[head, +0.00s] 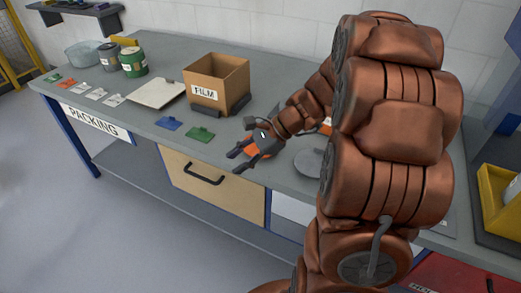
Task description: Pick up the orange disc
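An orange patch, seemingly the orange disc (251,149), shows at the front part of the grey bench, mostly hidden by my gripper. My gripper (238,161) is over it, its dark fingers pointing left and down toward the bench's front edge. The fingertips look spread apart, with orange showing between the fingers. I cannot tell whether the fingers touch the disc. Another small orange part (326,126) shows behind my arm, mostly hidden.
On the bench (165,139) are an open FILM box (215,84), a blue piece (169,123), a green piece (201,134), a white board (156,92), cans (133,62) and a grey round plate (308,162). My arm hides the right part. A drawer (210,184) is below.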

